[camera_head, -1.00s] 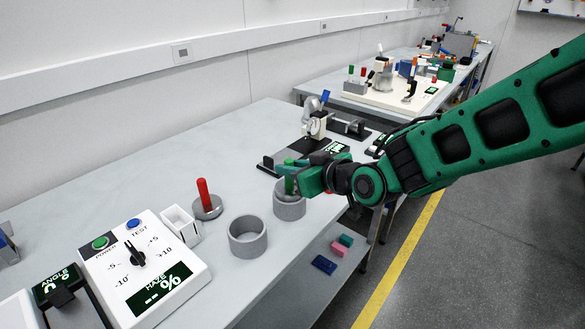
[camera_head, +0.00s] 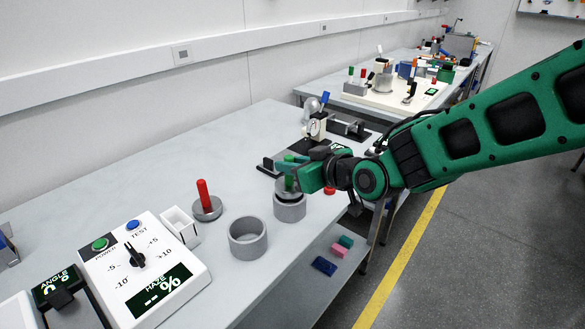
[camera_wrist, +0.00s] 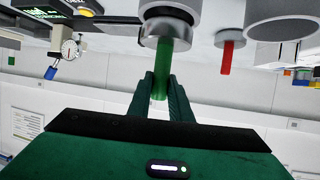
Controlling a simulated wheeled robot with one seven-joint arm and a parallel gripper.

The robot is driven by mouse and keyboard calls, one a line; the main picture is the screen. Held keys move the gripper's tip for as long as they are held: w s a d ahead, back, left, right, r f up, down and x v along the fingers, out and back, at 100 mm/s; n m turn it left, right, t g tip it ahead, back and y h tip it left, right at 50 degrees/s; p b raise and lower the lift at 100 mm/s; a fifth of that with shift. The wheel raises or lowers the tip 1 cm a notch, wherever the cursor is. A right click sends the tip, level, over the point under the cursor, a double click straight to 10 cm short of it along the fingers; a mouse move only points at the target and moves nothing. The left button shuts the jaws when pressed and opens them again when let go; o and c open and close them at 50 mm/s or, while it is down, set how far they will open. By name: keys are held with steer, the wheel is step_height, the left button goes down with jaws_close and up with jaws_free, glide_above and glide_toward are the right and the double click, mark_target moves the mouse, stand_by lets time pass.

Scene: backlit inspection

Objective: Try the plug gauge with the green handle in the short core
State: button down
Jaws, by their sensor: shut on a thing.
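The plug gauge with the green handle (camera_head: 289,158) is upright in my gripper (camera_head: 288,172), whose fingers are shut on the handle. In the wrist view the green handle (camera_wrist: 166,58) runs between the fingertips (camera_wrist: 161,80) to a metal disc. The disc is directly over a grey ring-shaped core (camera_head: 291,210), at or just above its rim; the exact gap is hard to tell. That core also shows in the wrist view (camera_wrist: 172,8). A second, wider grey core (camera_head: 248,251) stands empty to the front left. I cannot compare the cores' heights surely.
A red-handled plug gauge (camera_head: 203,190) stands at the left. A white open box (camera_head: 181,226) and a haze meter (camera_head: 150,270) are nearer. A dial gauge stand (camera_head: 317,128) is behind my gripper. The bench's right edge is close to the cores.

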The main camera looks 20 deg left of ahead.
mark_target(292, 157)
steer(key=shift+r, duration=1.2)
steer(key=shift+w+r, duration=0.15)
steer(key=shift+w+d+r, duration=0.1)
steer(key=shift+r, duration=1.7)
steer(key=shift+f, duration=0.1)
steer(key=shift+s+f, duration=0.2)
steer(key=shift+f, duration=2.8)
steer(key=shift+f, duration=0.8)
steer(key=shift+r, duration=0.1)
